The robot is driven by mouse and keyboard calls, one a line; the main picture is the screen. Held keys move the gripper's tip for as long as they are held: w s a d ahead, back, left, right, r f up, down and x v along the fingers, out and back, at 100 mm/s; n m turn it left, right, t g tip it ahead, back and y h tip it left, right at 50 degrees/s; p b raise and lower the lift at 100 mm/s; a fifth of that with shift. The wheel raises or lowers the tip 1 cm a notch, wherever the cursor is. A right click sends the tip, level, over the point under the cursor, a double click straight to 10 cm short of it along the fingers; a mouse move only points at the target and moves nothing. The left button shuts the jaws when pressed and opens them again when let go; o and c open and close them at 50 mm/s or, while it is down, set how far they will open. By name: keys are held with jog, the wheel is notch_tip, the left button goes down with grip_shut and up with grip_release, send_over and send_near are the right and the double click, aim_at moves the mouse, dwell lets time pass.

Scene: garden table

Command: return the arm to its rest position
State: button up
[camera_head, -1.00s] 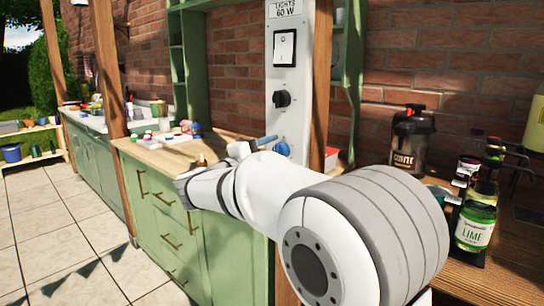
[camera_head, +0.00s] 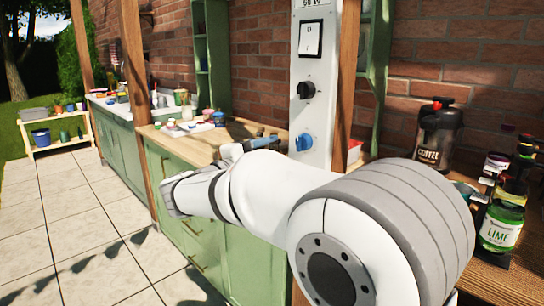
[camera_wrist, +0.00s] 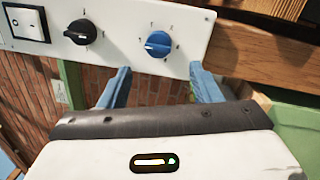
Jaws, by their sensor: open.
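My white and grey arm reaches from the right foreground toward the cabinets in the head view. My gripper (camera_head: 264,142) shows there as a small blue finger left of the control panel. In the wrist view, my gripper (camera_wrist: 160,68) has two blue fingers spread apart with nothing between them. The blue knob (camera_wrist: 158,44) on the white panel (camera_wrist: 215,30) lies beyond the gap, apart from the fingers. The blue knob also shows in the head view (camera_head: 303,142).
A black knob (camera_head: 305,90) and a switch (camera_head: 311,39) sit above the blue knob. A coffee dispenser (camera_head: 440,134) and a lime bottle (camera_head: 501,224) stand close behind and right of my arm. Small jars and a tray (camera_head: 188,128) stand on the wooden counter. Tiled floor is clear at left.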

jog(key=s+d+f+m+g+y+p, duration=0.35)
jog(key=s+d+g+y+p, duration=0.35)
jog(key=s+d+p, duration=0.55)
jog(key=s+m+g+y+p, duration=0.2)
jog(key=s+m+y+p, duration=0.5)
jog(key=s, duration=0.6)
jog(key=shift+s+a+f+y, duration=0.2)
jog(key=shift+a+f+y, duration=0.2)
jog(key=shift+f+y, duration=0.1)
jog(key=shift+c, duration=0.4)
